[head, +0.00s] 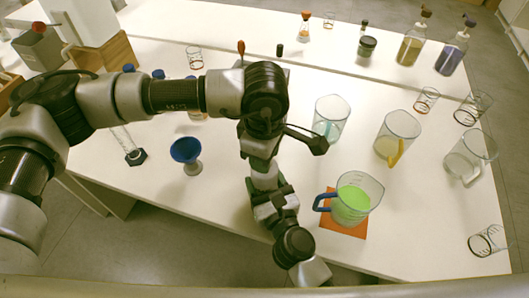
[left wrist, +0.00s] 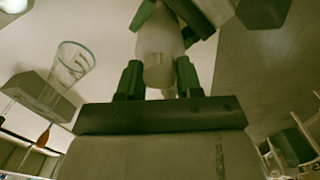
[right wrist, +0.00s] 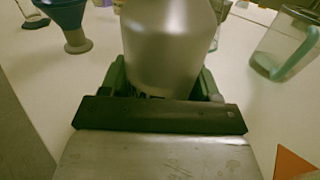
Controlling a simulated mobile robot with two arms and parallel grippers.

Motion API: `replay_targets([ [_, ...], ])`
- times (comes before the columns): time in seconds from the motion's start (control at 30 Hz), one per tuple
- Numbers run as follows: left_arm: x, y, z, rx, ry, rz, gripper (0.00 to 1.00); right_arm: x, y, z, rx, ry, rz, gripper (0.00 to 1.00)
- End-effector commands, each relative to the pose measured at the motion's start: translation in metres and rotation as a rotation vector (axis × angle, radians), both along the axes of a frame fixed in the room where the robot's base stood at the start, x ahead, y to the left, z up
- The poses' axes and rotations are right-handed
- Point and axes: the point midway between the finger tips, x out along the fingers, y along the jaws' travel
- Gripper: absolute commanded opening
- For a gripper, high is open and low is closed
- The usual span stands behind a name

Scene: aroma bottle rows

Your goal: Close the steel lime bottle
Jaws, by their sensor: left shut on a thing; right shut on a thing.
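The steel lime bottle (right wrist: 172,45) fills the middle of the right wrist view, with a smooth grey metal body. My right gripper (right wrist: 165,88) is shut on this body. In the left wrist view, my left gripper (left wrist: 158,78) is shut on a small pale piece (left wrist: 158,70), which looks like the bottle's cap. A pale rounded body (left wrist: 157,38) lies directly beyond it, in line with it. I cannot tell whether cap and bottle are fully joined. In the head view, my two arms meet near the table's middle and hide most of the bottle.
A blue funnel (head: 186,151) stands left of my grippers. To the right are a jug of green liquid (head: 352,203) on an orange mat (head: 343,228), and several clear beakers and jugs. Stoppered bottles (head: 411,48) stand at the back right. The table (head: 225,215) is clear at the front left.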

Motion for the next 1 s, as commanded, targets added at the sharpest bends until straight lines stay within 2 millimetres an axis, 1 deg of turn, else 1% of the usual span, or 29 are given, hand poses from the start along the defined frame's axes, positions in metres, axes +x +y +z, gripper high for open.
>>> replay_targets([
  [0.07, 0.001, 0.001, 0.0, 0.001, -0.002, 0.004, 0.07, 0.0, 0.0, 0.0, 0.0, -0.001, 0.0, 0.0],
  [0.1, 0.001, 0.001, 0.0, 0.001, -0.002, 0.005, 0.4, 0.0, 0.0, 0.0, 0.0, -0.001, 0.0, 0.0],
  [0.27, 0.001, 0.001, 0.0, 0.001, -0.002, 0.005, 0.64, 0.0, 0.0, 0.0, 0.0, -0.001, 0.0, 0.0],
  [0.53, 0.001, 0.0, 0.001, 0.001, -0.001, 0.005, 0.65, 0.0, 0.0, 0.0, 0.0, -0.001, 0.0, 0.0],
  [0.67, 0.001, 0.0, 0.01, 0.0, -0.003, 0.005, 0.65, 0.0, 0.0, 0.001, 0.0, -0.001, 0.0, 0.0],
  [0.77, 0.001, 0.0, 0.026, -0.001, -0.005, 0.005, 0.65, 0.0, 0.0, 0.001, 0.0, -0.001, 0.0, 0.0],
  [1.0, 0.002, 0.0, 0.078, 0.0, -0.005, 0.006, 0.65, 0.0, 0.0, 0.0, 0.0, -0.001, 0.0, 0.0],
])
